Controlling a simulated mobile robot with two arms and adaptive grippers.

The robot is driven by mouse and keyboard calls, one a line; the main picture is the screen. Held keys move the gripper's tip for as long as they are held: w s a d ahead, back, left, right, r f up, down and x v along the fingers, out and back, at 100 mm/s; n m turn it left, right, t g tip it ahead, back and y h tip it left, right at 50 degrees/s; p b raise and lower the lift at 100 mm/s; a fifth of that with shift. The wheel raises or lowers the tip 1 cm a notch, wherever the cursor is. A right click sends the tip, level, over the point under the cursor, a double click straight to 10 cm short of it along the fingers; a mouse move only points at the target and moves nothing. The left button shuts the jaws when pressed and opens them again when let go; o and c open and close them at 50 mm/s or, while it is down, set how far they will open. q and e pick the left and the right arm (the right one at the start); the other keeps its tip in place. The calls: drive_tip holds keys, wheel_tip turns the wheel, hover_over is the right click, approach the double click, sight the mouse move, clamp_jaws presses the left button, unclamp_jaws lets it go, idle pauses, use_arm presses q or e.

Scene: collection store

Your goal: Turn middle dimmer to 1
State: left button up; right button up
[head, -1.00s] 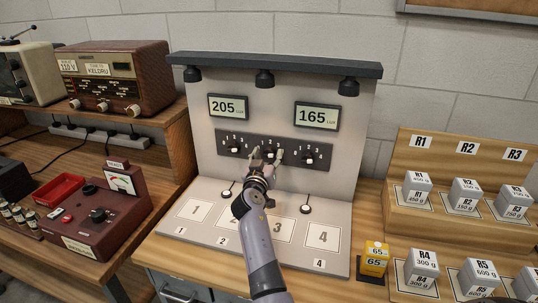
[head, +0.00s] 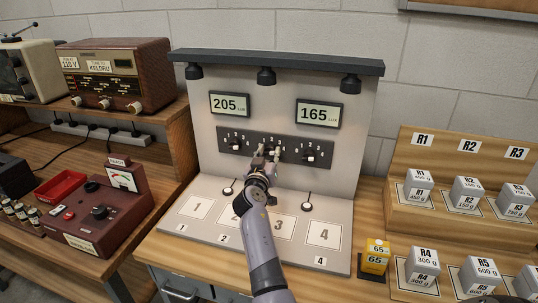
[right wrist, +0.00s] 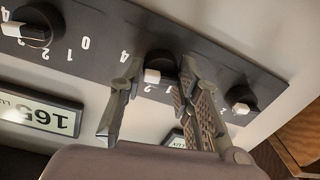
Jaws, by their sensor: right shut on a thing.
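The middle dimmer is a black knob with a white pointer in the right wrist view (right wrist: 158,66), on a dark panel (head: 231,134) with three numbered dimmers. My right gripper (head: 267,153) is at this knob, with its fingers closed on either side of it; the fingers also show in the right wrist view (right wrist: 155,85). The white pointer points toward the small numbers around 1 and 2; I cannot tell exactly which. The left dimmer (head: 235,144) and right dimmer (head: 310,157) are untouched. My left gripper is not in view.
Two displays above the panel read 205 (head: 230,104) and 165 (head: 320,113). Two small sensors on stems (head: 307,206) stand on the base with numbered squares. Labelled weights (head: 419,186) and a yellow box (head: 375,257) are on the right. A maroon meter box (head: 91,212) is on the left.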

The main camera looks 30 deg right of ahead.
drive_tip(key=n, duration=0.3)
drive_tip(key=shift+r, duration=0.1)
drive_tip(key=n, duration=0.2)
drive_tip(key=shift+w+n+p, duration=0.1)
drive_tip(key=shift+n+p, duration=0.25)
drive_tip(key=shift+n, duration=0.05)
drive_tip(key=n, duration=0.2)
drive_tip(key=shift+n+g+p, duration=0.3)
drive_tip(key=shift+g+p, duration=0.1)
drive_tip(key=n+p, duration=0.1)
drive_tip(key=n, duration=0.2)
drive_tip(key=shift+a, duration=0.1)
drive_tip(key=n+p, duration=0.3)
drive_tip(key=n, duration=0.3)
drive_tip(key=shift+w+g, duration=0.1)
drive_tip(key=shift+g, duration=0.3)
drive_tip(key=n+p, duration=0.2)
drive_tip(key=n, duration=0.2)
drive_tip(key=shift+f+n, duration=0.2)
drive_tip(key=shift+n, duration=0.2)
